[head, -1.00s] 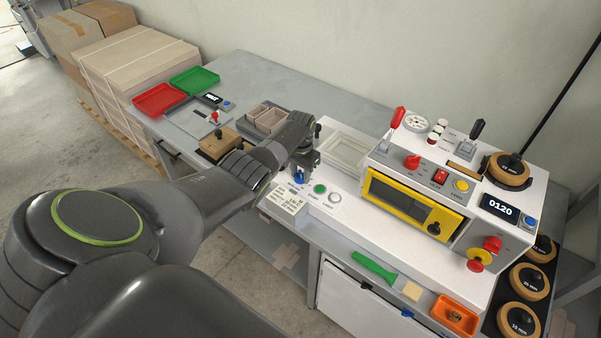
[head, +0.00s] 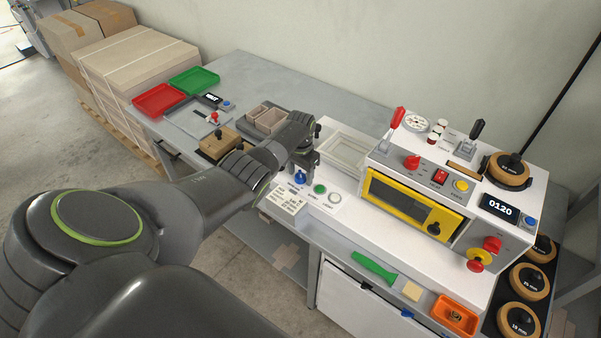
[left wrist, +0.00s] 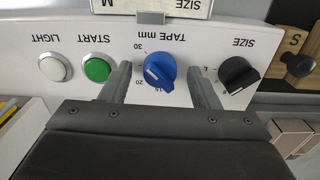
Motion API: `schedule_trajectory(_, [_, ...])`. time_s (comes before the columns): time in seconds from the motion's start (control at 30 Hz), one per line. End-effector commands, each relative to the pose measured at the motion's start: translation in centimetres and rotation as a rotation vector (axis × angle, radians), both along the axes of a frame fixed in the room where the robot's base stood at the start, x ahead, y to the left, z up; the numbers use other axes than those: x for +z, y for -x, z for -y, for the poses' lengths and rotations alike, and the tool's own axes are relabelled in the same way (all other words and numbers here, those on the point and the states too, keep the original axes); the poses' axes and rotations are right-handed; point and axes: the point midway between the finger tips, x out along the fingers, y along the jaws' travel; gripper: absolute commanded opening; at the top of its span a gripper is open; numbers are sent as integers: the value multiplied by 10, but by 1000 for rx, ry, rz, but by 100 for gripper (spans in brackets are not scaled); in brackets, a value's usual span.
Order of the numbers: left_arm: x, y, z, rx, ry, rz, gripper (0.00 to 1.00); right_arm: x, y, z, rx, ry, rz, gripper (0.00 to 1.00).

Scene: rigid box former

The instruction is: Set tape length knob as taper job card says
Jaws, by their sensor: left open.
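The blue tape length knob (head: 300,177) is on the white panel of the machine. In the left wrist view the knob (left wrist: 160,71) appears upside down under the label TAPE mm, with marks 30, 20 and 15 visible. Its white pointer line is on its left side in that view; I cannot tell the exact setting. My left gripper (head: 306,162) is above the knob, its open fingers (left wrist: 160,85) on either side and apart from it. A white card (head: 287,201) hangs at the panel's front edge; its text is too small to read, but the wrist view shows SIZE M on it (left wrist: 150,8).
Beside the tape knob are a green START button (left wrist: 97,68), a white LIGHT button (left wrist: 55,67) and a black SIZE knob (left wrist: 238,74). A wooden block with a black knob (head: 217,143) lies to the left. The yellow-framed machine (head: 410,195) stands to the right.

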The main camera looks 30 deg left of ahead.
Motion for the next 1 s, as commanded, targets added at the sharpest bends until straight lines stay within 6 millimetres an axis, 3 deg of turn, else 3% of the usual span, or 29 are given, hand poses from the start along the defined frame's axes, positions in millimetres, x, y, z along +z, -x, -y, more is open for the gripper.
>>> schedule_trajectory(0.17, [2,0,0,1,0,0,56,1,0,0,0,0,0,36])
schedule_trajectory(0.37, [18,-1,-1,0,-1,2,56,6,0,0,0,0,0,36])
schedule_trajectory(0.67, [64,-1,0,-1,-1,3,56,9,0,0,0,0,0,36])
schedule_trajectory(1.0, [132,-1,-1,-1,-1,5,56,-2,0,0,0,0,0,36])
